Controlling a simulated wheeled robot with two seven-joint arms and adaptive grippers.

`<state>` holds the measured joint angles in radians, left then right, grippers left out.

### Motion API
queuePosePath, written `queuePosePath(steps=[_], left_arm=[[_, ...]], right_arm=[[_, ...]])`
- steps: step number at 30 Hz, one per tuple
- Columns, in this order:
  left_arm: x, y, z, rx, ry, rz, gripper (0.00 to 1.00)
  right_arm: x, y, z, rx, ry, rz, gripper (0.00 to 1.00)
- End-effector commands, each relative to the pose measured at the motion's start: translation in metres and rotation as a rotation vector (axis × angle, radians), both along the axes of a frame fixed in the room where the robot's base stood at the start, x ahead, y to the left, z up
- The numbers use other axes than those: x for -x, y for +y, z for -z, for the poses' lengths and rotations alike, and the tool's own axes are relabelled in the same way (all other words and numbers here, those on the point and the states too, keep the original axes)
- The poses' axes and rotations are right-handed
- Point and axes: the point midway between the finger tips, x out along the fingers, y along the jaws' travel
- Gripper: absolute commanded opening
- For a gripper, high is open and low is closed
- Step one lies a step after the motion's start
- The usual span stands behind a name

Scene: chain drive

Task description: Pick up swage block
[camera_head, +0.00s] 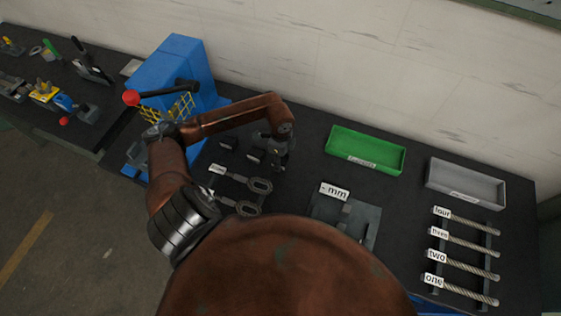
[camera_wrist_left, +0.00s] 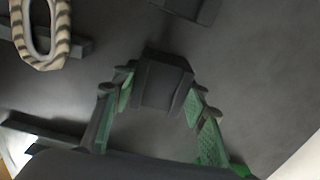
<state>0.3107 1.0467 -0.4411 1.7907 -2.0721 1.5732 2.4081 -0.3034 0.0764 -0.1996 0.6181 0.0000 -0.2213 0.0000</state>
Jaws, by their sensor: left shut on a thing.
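My left gripper (camera_head: 271,160) points down at the black bench, beside the small dark blocks. In the left wrist view, its green-padded fingers (camera_wrist_left: 160,100) are on both sides of a dark grey block with bevelled edges, which I take as the swage block (camera_wrist_left: 163,80). The gripper is shut on it. I cannot tell whether the block is touching the bench. Another dark block (camera_wrist_left: 188,6) lies apart from it at the top of the wrist view. In the head view, a small dark block (camera_head: 228,142) lies left of the gripper. My right gripper is not in view.
Chain links (camera_head: 260,185) on rails lie just in front of the gripper. A blue press (camera_head: 180,65) with a red-knobbed lever stands left. A green tray (camera_head: 365,152), a grey tray (camera_head: 465,185) and labelled rods (camera_head: 470,240) are right. My arm hides part of the bench.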

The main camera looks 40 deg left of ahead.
Motion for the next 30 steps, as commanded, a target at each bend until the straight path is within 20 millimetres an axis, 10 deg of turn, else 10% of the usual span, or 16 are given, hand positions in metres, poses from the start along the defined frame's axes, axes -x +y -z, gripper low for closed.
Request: queuePosePath(steps=[9, 30], left_arm=[[0.0, 0.0, 0.0, 0.0, -0.001, 0.0, 0.0], [-0.002, 0.0, -0.014, 0.0, -0.005, 0.001, 0.0]], right_arm=[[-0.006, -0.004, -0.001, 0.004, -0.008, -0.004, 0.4], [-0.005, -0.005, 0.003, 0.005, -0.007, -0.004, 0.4]])
